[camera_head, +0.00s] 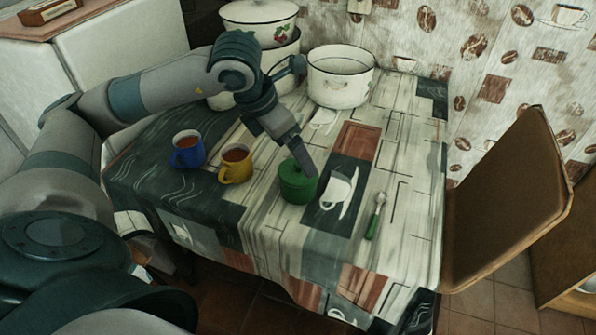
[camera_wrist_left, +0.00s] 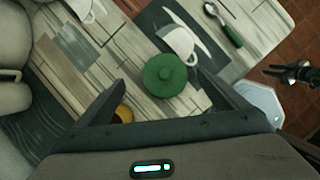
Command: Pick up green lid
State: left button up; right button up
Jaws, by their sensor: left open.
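The green lid (camera_head: 298,171) sits on a small green pot (camera_head: 298,190) on the table. In the left wrist view the round green lid (camera_wrist_left: 172,78) with its small knob shows near the middle, and it hides the pot's opening. My left gripper (camera_head: 303,162) is above the pot, pointing down. In the left wrist view its two fingers (camera_wrist_left: 160,95) are spread, with the lid showing between and beyond their tips. Nothing is between the fingers.
A yellow mug (camera_head: 235,164) and a blue mug (camera_head: 187,150) stand left of the pot. A green-handled spoon (camera_head: 376,214) lies to the right. A white enamel pot (camera_head: 340,80) stands behind, near other stacked pots (camera_head: 260,24). A brown chair (camera_head: 510,200) is right of the table.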

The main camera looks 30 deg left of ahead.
aim_at(295, 165)
pick_arm(q)
jog(key=shift+s+d+f, duration=0.1)
jog(key=shift+f, duration=0.25)
jog(key=f, duration=0.3)
jog(key=shift+w+d+f+p, duration=0.25)
jog(key=shift+d+f+p, duration=0.1)
jog(key=shift+f, duration=0.05)
jog(key=shift+w+f, duration=0.1)
jog(key=shift+f, duration=0.15)
pick_arm(e)
jog(key=shift+x, duration=1)
jog(key=shift+s+d, duration=0.1)
pick_arm(q)
jog(key=shift+c, duration=0.3)
jog(key=c, duration=1)
jog(key=shift+c, duration=0.7)
pick_arm(e)
jog(key=shift+s+f, duration=0.15)
jog(key=shift+s, duration=0.5)
